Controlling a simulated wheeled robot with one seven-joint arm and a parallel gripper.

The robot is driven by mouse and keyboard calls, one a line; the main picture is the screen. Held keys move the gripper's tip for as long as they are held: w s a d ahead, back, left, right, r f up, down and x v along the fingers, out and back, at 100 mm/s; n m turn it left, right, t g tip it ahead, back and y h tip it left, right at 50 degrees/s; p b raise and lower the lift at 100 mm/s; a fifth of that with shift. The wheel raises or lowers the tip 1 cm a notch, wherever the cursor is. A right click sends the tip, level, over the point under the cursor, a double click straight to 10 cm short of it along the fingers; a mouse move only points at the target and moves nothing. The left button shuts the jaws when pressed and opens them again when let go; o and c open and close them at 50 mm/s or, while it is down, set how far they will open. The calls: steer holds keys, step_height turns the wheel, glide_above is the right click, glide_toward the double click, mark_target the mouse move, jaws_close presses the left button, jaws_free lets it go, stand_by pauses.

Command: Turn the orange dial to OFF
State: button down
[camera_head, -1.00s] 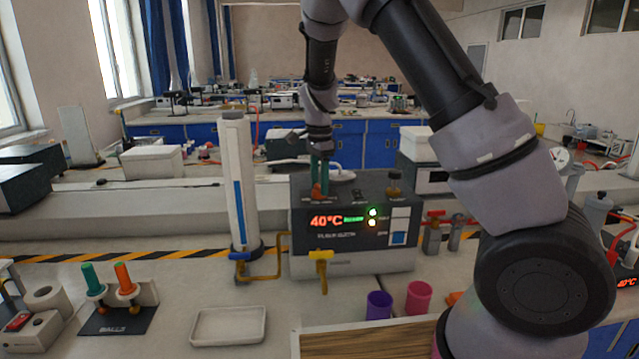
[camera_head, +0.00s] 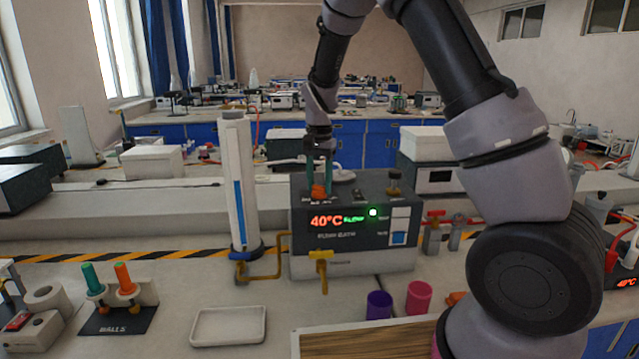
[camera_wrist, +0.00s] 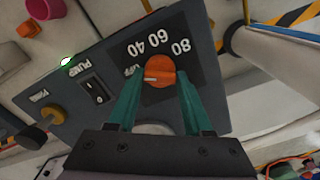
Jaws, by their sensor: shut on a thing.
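The orange dial (camera_head: 318,191) sits on the top of the dark grey bath unit (camera_head: 345,262), near its left end. In the wrist view the dial (camera_wrist: 160,71) is round with a pale pointer line, and marks 40, 60 and 80 show on the panel around it. The OFF mark is partly hidden beside a finger. My gripper (camera_head: 319,170) comes down from above with its teal fingers on either side of the dial. In the wrist view my gripper (camera_wrist: 159,90) is shut on the dial. The front display reads 40°C, with one green lamp lit.
A black switch (camera_wrist: 92,90) marked PUMP and a brass knob (camera_wrist: 50,115) sit on the same panel. A tall white column (camera_head: 236,185) stands left of the unit. A white tray (camera_head: 228,326) and purple cup (camera_head: 379,305) stand in front.

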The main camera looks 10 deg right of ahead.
steer(key=shift+n, duration=0.8)
steer(key=shift+c, duration=1.6)
jaws_free()
step_height(320, 180, up, 11)
steer(key=shift+f, duration=0.1)
